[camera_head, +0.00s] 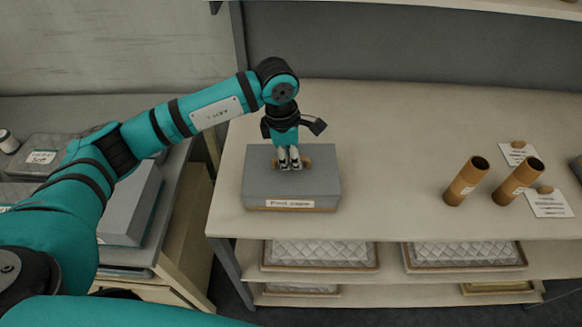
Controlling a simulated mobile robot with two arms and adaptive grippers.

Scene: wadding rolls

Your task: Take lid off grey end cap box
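The grey end cap box (262,189) stands on the pale table with its lid on. A label is on its front edge, and a wooden handle (306,162) is on top. My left gripper (290,164) points straight down at the middle of the lid, with its fingertips at the handle. The handle's ends show on both sides of the fingers. The fingers look close together, but I cannot tell whether they grip the handle. They hide the handle's middle. My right gripper is not in view.
Two brown cardboard tubes (466,181) (518,181) lean on the table at right, near white cards (549,203). Quilted pads in trays (319,254) lie on the shelf below. A side bench at left holds grey boxes (130,205). The table between box and tubes is clear.

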